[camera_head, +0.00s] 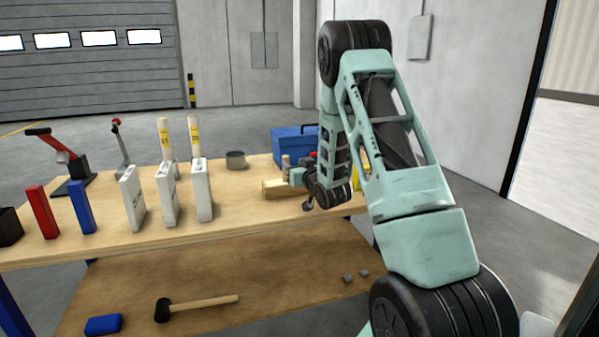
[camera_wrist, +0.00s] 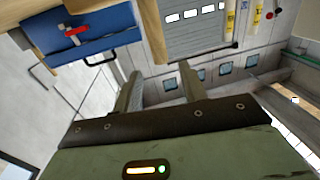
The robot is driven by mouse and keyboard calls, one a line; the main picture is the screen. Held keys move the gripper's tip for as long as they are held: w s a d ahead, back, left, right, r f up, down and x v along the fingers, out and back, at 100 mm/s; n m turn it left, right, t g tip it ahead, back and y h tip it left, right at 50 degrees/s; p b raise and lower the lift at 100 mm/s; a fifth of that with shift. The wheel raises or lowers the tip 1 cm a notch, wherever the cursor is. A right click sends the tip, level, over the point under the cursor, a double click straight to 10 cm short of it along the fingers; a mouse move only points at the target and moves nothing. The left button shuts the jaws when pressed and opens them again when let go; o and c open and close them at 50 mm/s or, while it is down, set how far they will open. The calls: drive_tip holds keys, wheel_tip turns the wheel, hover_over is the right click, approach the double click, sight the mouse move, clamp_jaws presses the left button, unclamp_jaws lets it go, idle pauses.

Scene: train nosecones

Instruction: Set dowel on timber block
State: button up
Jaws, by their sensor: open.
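The timber block (camera_head: 274,188) is a pale wooden bar lying on the workbench, left of my gripper in the head view. A short upright wooden piece, which looks like the dowel (camera_head: 286,161), shows at the block. I cannot tell whether it rests on the block or stands behind it. My gripper (camera_head: 297,175) is beside them, and my arm partly hides this area. In the wrist view my gripper (camera_wrist: 160,84) has its two fingers apart with nothing between them. A wooden bar (camera_wrist: 153,30) shows beyond the fingers there; I cannot tell which piece it is.
A blue toolbox (camera_head: 291,143) stands behind the block and also shows in the wrist view (camera_wrist: 85,35). A grey cylinder (camera_head: 236,160), white boxes (camera_head: 203,190) and yellow-white tubes (camera_head: 165,138) stand to the left. A mallet (camera_head: 196,306) lies on the lower shelf. The bench front is mostly clear.

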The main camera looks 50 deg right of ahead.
drive_tip(key=s+a+f+n+g+y, duration=0.1)
drive_tip(key=a+n+g+y, duration=0.2)
drive_tip(key=a, duration=1.4)
drive_tip(key=s+a+f+n+g+y, duration=0.1)
drive_tip(key=a+n+g+y, duration=0.3)
drive_tip(key=a, duration=1.3)
drive_tip(key=s+a+f+n+g+y, duration=0.15)
drive_tip(key=s+a+g, duration=0.35)
drive_tip(key=s+a, duration=1.05)
drive_tip(key=s+a+r+n+g+h, duration=0.1)
drive_tip(key=s+a+n+g, duration=0.1)
drive_tip(key=s, duration=1.3)
drive_tip(key=n+g, duration=0.1)
drive_tip(key=g, duration=0.1)
drive_tip(key=shift+s+g, duration=0.3)
drive_tip(key=shift+s, duration=0.1)
drive_tip(key=shift+r+n, duration=0.1)
drive_tip(key=shift+n, duration=0.15)
wheel_tip(320, 180, up, 6)
drive_tip(key=p, duration=0.5)
drive_tip(key=shift+p, duration=0.4)
